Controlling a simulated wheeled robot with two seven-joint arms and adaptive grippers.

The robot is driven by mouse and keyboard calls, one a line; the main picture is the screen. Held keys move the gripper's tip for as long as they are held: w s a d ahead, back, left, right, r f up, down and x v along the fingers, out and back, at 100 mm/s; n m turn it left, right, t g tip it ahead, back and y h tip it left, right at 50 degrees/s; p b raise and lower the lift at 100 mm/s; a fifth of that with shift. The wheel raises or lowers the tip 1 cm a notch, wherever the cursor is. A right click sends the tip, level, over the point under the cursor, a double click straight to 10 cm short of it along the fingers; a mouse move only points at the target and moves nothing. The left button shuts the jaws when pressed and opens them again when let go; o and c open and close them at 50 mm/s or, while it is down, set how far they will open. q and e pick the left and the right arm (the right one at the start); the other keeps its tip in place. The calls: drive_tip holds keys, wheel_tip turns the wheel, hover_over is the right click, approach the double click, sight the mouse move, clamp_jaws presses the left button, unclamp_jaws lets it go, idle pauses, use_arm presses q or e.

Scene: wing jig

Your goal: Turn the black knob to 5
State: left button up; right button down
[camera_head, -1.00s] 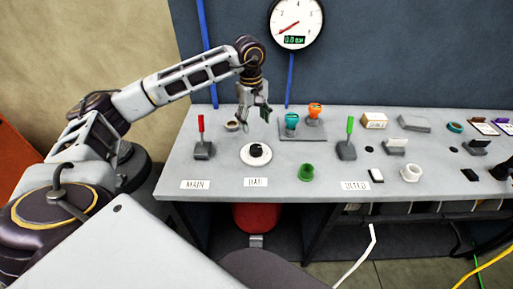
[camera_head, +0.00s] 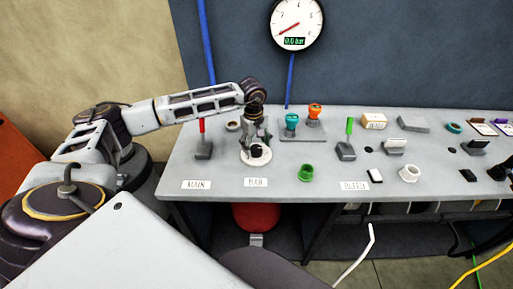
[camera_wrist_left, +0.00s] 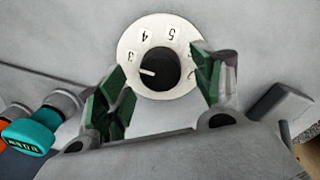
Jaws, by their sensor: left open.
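The black knob (camera_head: 256,151) sits on a round white dial (camera_head: 249,159) on the grey table, behind a label that seems to read BAR. In the left wrist view the knob (camera_wrist_left: 160,68) has a white pointer line directed left, near the 3. The dial's 4 and 5 show along the top; the mark at the right is partly hidden by a finger. My left gripper (camera_head: 256,141) is right above the knob. In the left wrist view its green-padded fingers (camera_wrist_left: 163,90) are open, one on each side of the knob, with gaps showing. My right gripper is not in view.
A red-handled lever (camera_head: 202,142) stands left of the dial, and a green-handled lever (camera_head: 348,140) to the right. Teal (camera_head: 291,121) and orange (camera_head: 315,111) knobs stand behind. A green ring (camera_head: 306,172) lies front right. A wall gauge (camera_head: 297,24) reads 0.0 bar.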

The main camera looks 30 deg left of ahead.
use_arm(q)
wheel_tip(320, 180, down, 2)
drive_tip(key=shift+f, duration=0.1)
drive_tip(key=c, duration=1)
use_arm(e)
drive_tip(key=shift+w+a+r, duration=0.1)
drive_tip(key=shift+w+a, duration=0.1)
